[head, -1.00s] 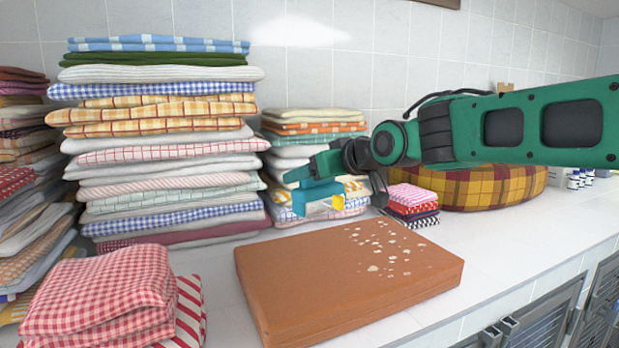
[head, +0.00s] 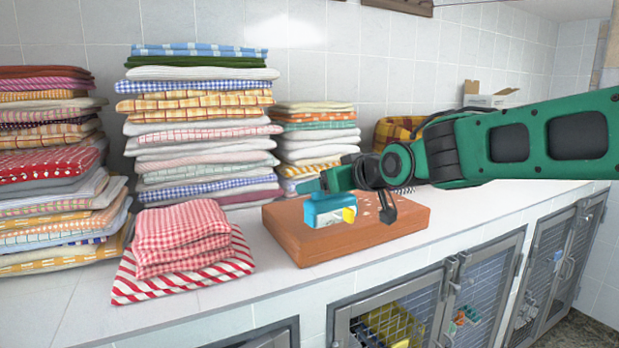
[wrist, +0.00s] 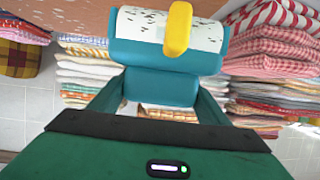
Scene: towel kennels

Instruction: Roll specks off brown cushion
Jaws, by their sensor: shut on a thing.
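The brown cushion (head: 290,238) lies flat on the white counter in the head view. A few pale specks (head: 368,200) show on its top; my arm and the roller hide the rest. My gripper (wrist: 157,92) is shut on a teal lint roller (head: 322,208), which has a white sheet and a yellow end part. The roller appears over the cushion's top in the head view; I cannot tell whether it touches. In the wrist view the roller's white sheet (wrist: 140,27) carries dark marks, and a brown surface spans the upper edge.
A red-checked folded towel pile (head: 180,235) sits left of the cushion. Tall towel stacks (head: 200,130) stand along the wall. A plaid round cushion (head: 392,130) is behind my arm. Cage doors (head: 400,310) are below the counter.

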